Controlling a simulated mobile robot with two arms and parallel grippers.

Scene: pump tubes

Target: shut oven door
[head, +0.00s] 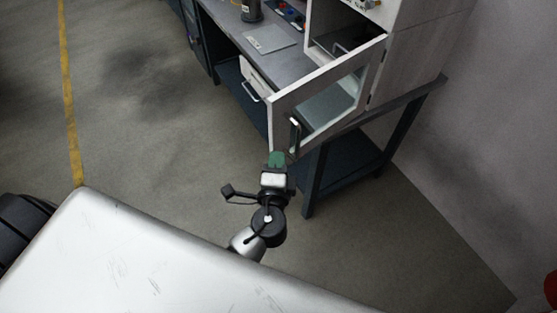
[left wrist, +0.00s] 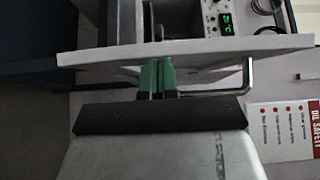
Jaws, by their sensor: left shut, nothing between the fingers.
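The white oven (head: 418,48) stands on the right end of the workbench, and its door (head: 335,72) is swung wide open. The door has a white frame, a glass window and a dark bar handle (head: 294,136) near its free edge. My left gripper (head: 277,158), with green fingertips, is shut and empty beside the lower corner of the free edge, close to the handle. In the left wrist view the shut green fingers (left wrist: 157,76) are at the pale door frame (left wrist: 200,50), left of the metal handle (left wrist: 249,76). I cannot tell whether they touch it. My right gripper is out of view.
The dark workbench (head: 230,28) holds a grey flat plate (head: 271,39). A drawer unit (head: 256,85) is under it. A wall (head: 490,130) is at the right. The floor (head: 150,110) at the left is clear. A red-and-white sign (left wrist: 284,130) shows in the wrist view.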

